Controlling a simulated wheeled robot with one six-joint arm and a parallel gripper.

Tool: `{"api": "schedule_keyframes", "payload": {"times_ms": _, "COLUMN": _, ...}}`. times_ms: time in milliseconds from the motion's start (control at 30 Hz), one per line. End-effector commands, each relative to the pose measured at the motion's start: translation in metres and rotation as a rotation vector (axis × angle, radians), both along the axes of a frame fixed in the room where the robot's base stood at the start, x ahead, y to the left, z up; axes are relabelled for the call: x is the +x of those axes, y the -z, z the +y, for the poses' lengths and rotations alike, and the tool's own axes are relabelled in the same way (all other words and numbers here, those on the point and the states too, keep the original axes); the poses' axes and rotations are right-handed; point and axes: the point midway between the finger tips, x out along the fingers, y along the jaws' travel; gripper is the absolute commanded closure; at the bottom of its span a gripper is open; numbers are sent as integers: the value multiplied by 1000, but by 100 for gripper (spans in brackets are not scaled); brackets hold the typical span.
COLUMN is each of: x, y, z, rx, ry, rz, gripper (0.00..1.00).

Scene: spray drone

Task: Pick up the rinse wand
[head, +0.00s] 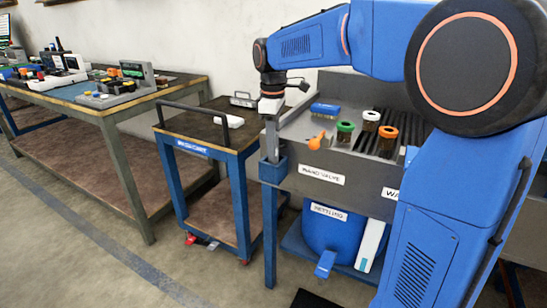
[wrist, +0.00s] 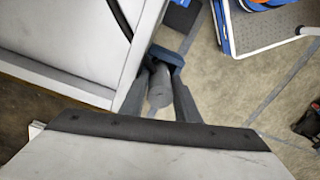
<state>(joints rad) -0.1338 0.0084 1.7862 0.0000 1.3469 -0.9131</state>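The rinse wand, a grey cylinder (wrist: 160,88), stands in a blue holder (head: 272,170) at the left front corner of the sink bench. The holder also shows beyond the wand in the wrist view (wrist: 168,54). My gripper (head: 270,112) points down right above the holder in the head view. In the wrist view the two dark fingers of my gripper (wrist: 159,96) are apart, one on each side of the wand. I cannot see clearly whether either finger touches it. The wand's lower part is hidden in the holder.
The grey sink bench (head: 330,178) carries a blue brush (head: 325,110), an orange nozzle (head: 316,141) and several capped jars. A blue-framed cart (head: 200,140) stands close to the left. A blue drum (head: 335,233) sits below.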

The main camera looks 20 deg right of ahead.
Motion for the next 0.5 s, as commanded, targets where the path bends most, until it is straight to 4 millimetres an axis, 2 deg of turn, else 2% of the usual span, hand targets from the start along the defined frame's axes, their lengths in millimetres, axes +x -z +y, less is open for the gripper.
{"api": "schedule_keyframes", "payload": {"times_ms": 233, "x": 0, "y": 2, "z": 0, "rx": 0, "ry": 0, "rz": 0, "gripper": 71}}
{"api": "schedule_keyframes", "payload": {"times_ms": 267, "x": 0, "y": 2, "z": 0, "rx": 0, "ry": 0, "rz": 0, "gripper": 76}}
{"api": "schedule_keyframes", "payload": {"times_ms": 367, "x": 0, "y": 2, "z": 0, "rx": 0, "ry": 0, "rz": 0, "gripper": 100}}
{"api": "schedule_keyframes", "payload": {"times_ms": 500, "x": 0, "y": 1, "z": 0, "rx": 0, "ry": 0, "rz": 0, "gripper": 100}}
